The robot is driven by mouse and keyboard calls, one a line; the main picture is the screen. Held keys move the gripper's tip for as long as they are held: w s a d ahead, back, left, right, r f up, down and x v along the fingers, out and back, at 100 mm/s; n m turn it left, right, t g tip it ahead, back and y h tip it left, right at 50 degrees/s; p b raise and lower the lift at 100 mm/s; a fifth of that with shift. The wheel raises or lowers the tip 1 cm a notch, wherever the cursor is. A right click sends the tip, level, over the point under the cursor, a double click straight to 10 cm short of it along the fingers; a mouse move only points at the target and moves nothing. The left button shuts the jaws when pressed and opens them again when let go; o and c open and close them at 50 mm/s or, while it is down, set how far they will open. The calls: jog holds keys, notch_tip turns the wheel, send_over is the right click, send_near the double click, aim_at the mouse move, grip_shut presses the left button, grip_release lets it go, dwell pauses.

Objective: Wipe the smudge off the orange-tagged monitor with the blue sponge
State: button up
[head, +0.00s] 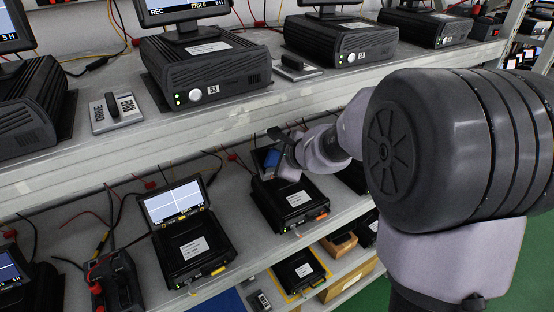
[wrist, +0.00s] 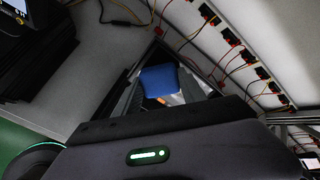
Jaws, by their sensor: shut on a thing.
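The blue sponge (wrist: 160,82) is between the fingers of my gripper (wrist: 162,92) in the wrist view, and the gripper is shut on it. In the head view a bit of the sponge (head: 272,158) shows beside my gripper (head: 282,160), in front of a small raised screen. This screen belongs to a black unit (head: 288,198) on the middle shelf, which has an orange tag (head: 321,216) at its front right corner. My gripper covers most of that screen. I cannot see the smudge, nor tell whether the sponge touches the screen.
A similar unit with a lit monitor (head: 172,200) and a yellow tag (head: 218,270) stands to the left. A red and black tool (head: 115,280) stands farther left. The upper shelf (head: 200,130) with large black units overhangs close above my gripper. Cables run behind the units.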

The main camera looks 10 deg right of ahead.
jog(key=shift+b+x, duration=0.45)
jog(key=shift+x, duration=0.55)
jog(key=shift+d, duration=0.1)
jog(key=shift+w+d+r+p, duration=0.1)
jog(key=shift+w+d+p, duration=0.1)
jog(key=shift+d, duration=0.6)
jog(key=shift+w+d+f+p, duration=0.15)
jog(key=shift+w+d, duration=0.1)
jog(key=shift+d, duration=0.55)
jog(key=shift+w+d+r+p, duration=0.15)
jog(key=shift+w+d, duration=0.05)
jog(key=shift+d, duration=0.6)
jog(key=shift+w+d, duration=0.2)
jog(key=shift+d, duration=0.4)
jog(key=shift+w+d, duration=0.2)
jog(key=shift+d, duration=0.4)
jog(key=shift+s+a+b, duration=0.4)
jog(key=shift+a+b, duration=0.1)
jog(key=shift+a, duration=0.75)
jog(key=shift+s+a+b, duration=0.35)
jog(key=shift+a+b, duration=0.1)
jog(key=shift+a, duration=0.8)
jog(key=shift+s+a+b, duration=0.4)
jog(key=shift+a+b, duration=0.1)
jog(key=shift+a, duration=0.8)
jog(key=shift+d, duration=0.1)
